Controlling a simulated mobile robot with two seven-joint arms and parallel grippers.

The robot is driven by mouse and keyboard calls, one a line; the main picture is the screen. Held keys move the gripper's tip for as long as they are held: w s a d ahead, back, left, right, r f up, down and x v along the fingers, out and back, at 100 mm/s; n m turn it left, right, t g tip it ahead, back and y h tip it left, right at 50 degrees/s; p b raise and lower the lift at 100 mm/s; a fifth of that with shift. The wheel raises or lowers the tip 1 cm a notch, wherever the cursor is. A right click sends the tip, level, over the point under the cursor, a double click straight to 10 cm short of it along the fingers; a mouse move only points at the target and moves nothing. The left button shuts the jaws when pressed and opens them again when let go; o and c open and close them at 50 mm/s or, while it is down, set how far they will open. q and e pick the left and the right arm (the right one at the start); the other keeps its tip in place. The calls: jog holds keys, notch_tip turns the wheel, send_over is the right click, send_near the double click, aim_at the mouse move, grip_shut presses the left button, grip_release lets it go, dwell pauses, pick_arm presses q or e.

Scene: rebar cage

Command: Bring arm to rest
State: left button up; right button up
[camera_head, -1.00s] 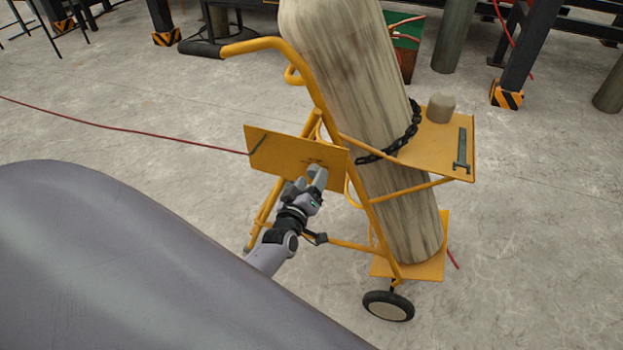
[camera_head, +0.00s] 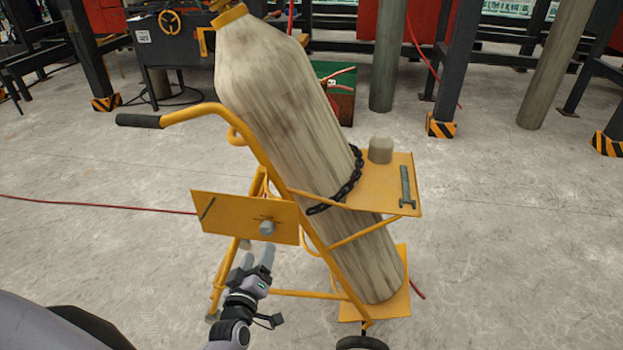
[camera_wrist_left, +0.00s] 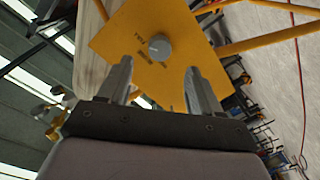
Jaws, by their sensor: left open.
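My left gripper (camera_head: 259,259) is in the lower middle of the head view, just below a yellow panel (camera_head: 228,215) on the cylinder cart. In the left wrist view its two fingers (camera_wrist_left: 158,88) are apart with nothing between them. A round grey knob (camera_head: 266,228) sits on the panel; in the wrist view the knob (camera_wrist_left: 160,46) lies beyond the fingertips, apart from them. The right gripper is not seen.
The yellow cart (camera_head: 262,165) holds a tall worn gas cylinder (camera_head: 290,110) with a black chain (camera_head: 345,188). Its shelf (camera_head: 400,170) bears a wrench (camera_head: 407,187) and a grey cap (camera_head: 380,150). A red hose (camera_head: 100,204) lies on open concrete floor at left.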

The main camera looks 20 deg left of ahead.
pick_arm(q)
jog(key=s+d+m+g+h+p, duration=0.2)
jog(key=s+d+m, duration=0.4)
jog(key=s, duration=0.3)
jog(key=s+d+r+m+g+h+p, duration=0.1)
jog(key=s+d+m+g+h, duration=0.3)
jog(key=s, duration=0.5)
jog(key=d+m+p, duration=0.1)
jog(key=d+m, duration=0.1)
jog(key=m, duration=0.1)
jog(key=shift+s+m+h+p, duration=0.3)
jog(key=shift+s+h+p, duration=0.1)
jog(key=shift+r, duration=0.1)
